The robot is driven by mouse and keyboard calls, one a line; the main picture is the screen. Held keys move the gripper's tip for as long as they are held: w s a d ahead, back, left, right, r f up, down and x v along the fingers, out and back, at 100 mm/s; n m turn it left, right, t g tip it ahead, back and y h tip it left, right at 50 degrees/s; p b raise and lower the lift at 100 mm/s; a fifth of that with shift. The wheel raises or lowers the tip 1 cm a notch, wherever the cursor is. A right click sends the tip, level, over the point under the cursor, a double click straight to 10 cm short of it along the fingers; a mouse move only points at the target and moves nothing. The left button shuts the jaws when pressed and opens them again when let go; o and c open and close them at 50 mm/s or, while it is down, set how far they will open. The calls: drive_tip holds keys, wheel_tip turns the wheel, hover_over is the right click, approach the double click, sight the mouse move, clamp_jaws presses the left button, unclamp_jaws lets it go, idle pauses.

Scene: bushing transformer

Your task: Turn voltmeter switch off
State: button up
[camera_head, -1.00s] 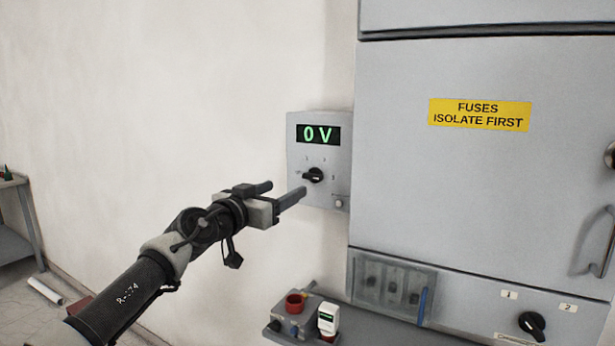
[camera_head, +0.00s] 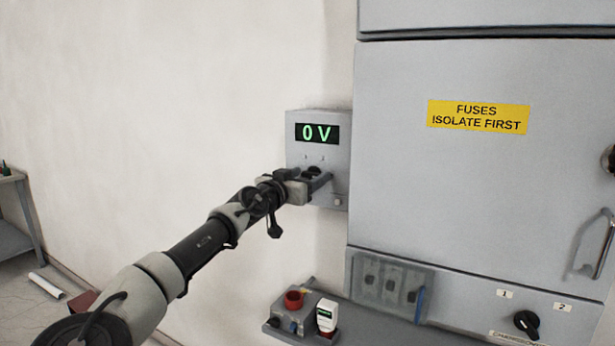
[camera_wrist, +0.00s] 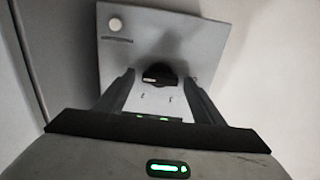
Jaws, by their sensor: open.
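The voltmeter (camera_head: 342,155) is a grey box on the wall with a green display (camera_head: 317,133) reading 0 V. Its black rotary switch (camera_head: 314,171) is mostly hidden behind my gripper (camera_head: 322,180) in the head view. In the wrist view the black switch (camera_wrist: 158,74) lies between and just beyond the fingertips of my open gripper (camera_wrist: 160,88). I cannot tell whether a finger touches it. The voltmeter's grey face (camera_wrist: 190,50) fills the upper middle there, seen upside down. The switch pointer's exact direction is not clear.
A grey cabinet (camera_head: 400,190) with a yellow fuse label (camera_head: 478,116) stands just right of the voltmeter. Below, a shelf (camera_head: 395,318) holds a box with a red top (camera_head: 294,299) and a white device (camera_head: 326,315). The wall to the left is bare.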

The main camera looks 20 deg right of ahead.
drive_tip(key=shift+c, duration=0.3)
drive_tip(key=c, duration=1)
